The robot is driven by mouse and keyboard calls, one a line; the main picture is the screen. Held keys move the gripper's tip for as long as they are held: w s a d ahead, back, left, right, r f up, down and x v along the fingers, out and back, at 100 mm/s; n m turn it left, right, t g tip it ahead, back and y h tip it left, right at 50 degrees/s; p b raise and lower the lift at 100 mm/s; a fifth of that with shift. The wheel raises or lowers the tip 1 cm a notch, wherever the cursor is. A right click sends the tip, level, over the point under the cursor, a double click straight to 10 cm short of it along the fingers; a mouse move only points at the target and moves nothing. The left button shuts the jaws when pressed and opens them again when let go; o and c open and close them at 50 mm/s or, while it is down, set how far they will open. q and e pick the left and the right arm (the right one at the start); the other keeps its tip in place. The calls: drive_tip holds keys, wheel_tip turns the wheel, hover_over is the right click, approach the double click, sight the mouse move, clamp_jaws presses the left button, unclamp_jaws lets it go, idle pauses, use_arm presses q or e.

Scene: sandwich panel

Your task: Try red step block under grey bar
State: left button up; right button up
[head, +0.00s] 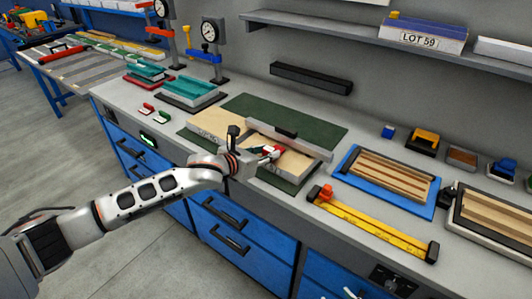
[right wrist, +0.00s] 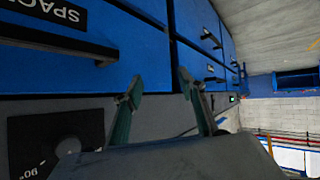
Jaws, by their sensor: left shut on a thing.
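My left gripper (head: 265,153) is at the near side of the grey bar (head: 316,150), low over the wooden panel (head: 292,164). It is shut on a small red block (head: 276,149), mostly covered by the fingers. The block is close to the bar's near edge; I cannot tell whether any of it is under the bar or touching it. The bar lies across the panel on a dark green mat (head: 325,131) and has a black grip on top. In the right wrist view my right gripper (right wrist: 158,87) has its fingers apart with nothing between them, facing the blue drawers.
A blue tray with wood strips (head: 347,158) and a yellow rule (head: 370,225) lie to the right. Small red and green pieces (head: 146,107) and teal trays (head: 190,89) lie to the left. Dial gauges (head: 209,32) stand behind. A shelf (head: 330,26) overhangs the back.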

use_arm(q)
drive_tip(key=shift+w+d, duration=0.2)
drive_tip(key=shift+w, duration=0.05)
idle(0.5)
drive_tip(key=shift+w+d, duration=0.2)
drive_tip(key=shift+w, duration=0.1)
idle(0.7)
drive_tip(key=shift+w+d, duration=0.35)
drive_tip(key=shift+w, duration=0.05)
idle(1.2)
drive_tip(key=shift+s+a+p, duration=0.25)
drive_tip(key=shift+p, duration=0.05)
idle(0.8)
drive_tip(key=shift+s+a, duration=0.2)
drive_tip(key=shift+s, duration=0.05)
drive_tip(key=shift+s+a+p, duration=0.2)
drive_tip(key=shift+s+p, duration=0.1)
drive_tip(key=shift+p, duration=0.15)
drive_tip(key=shift+s+a, duration=0.25)
drive_tip(key=shift+s+p, duration=0.15)
drive_tip(key=shift+p, duration=0.2)
drive_tip(key=shift+r, duration=0.15)
